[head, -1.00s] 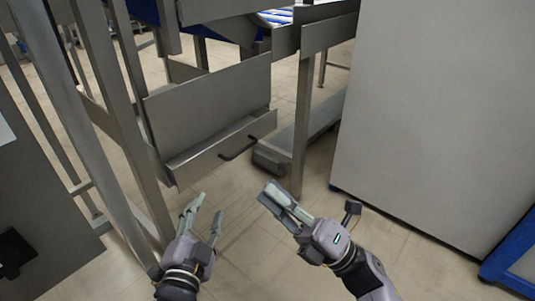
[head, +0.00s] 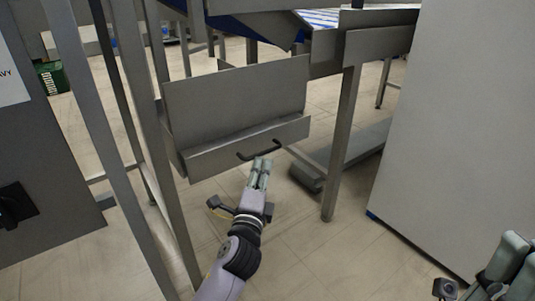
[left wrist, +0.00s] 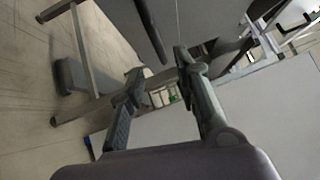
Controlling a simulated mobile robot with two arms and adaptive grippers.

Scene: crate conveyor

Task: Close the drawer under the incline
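The grey metal drawer (head: 205,160) hangs under the incline (head: 250,22), in the middle of the head view. Its low front juts out toward me from the taller panel behind it, so it stands open. A black bar handle (head: 258,151) is on its front; the handle also shows in the left wrist view (left wrist: 152,32). My left gripper (head: 262,164) is just below and in front of the handle. In the left wrist view its fingers (left wrist: 160,64) are apart, with the handle's end seen between the tips; contact is unclear. My right gripper (head: 512,258) is at the lower right, partly cut off, away from the drawer.
Metal frame posts (head: 160,150) stand left of the drawer, and a support leg (head: 340,150) stands right of it. A large grey cabinet (head: 460,120) fills the right. A grey panel with a black knob (head: 40,150) is at the left. The floor before the drawer is clear.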

